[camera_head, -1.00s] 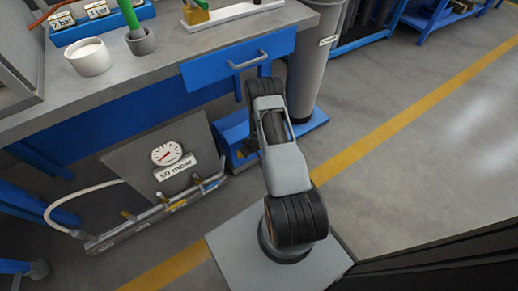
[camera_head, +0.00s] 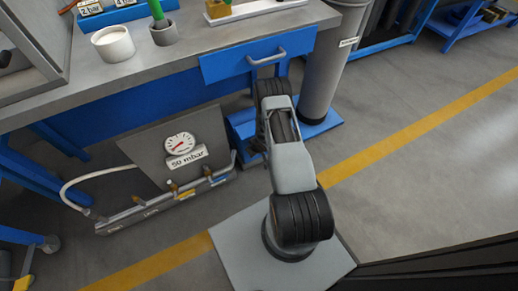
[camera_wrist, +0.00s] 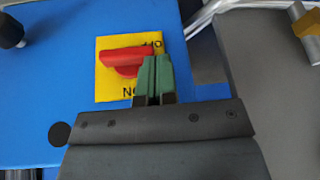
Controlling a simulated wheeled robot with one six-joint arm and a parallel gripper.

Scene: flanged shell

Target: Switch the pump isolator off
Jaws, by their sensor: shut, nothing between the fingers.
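In the wrist view the red isolator handle (camera_wrist: 122,57) sits on a yellow plate (camera_wrist: 106,86) fixed to a blue panel. The handle's bar lies roughly crosswise, with a rounded red part below it. Black lettering on the plate is partly covered by the handle and my fingers. My gripper (camera_wrist: 155,70) is shut and empty. Its green fingertips are at the handle's right end and overlap the plate's right part. I cannot tell whether they touch the handle. In the head view the handle and my gripper are hidden beyond my arm.
A grey panel with a gauge (camera_head: 180,143) and a pipe with several valves (camera_head: 174,188) stands left of my arm. The workbench (camera_head: 75,85) with a blue drawer (camera_head: 258,55) is beyond. A grey bin (camera_head: 334,62) stands right of the drawer. The floor at right is open.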

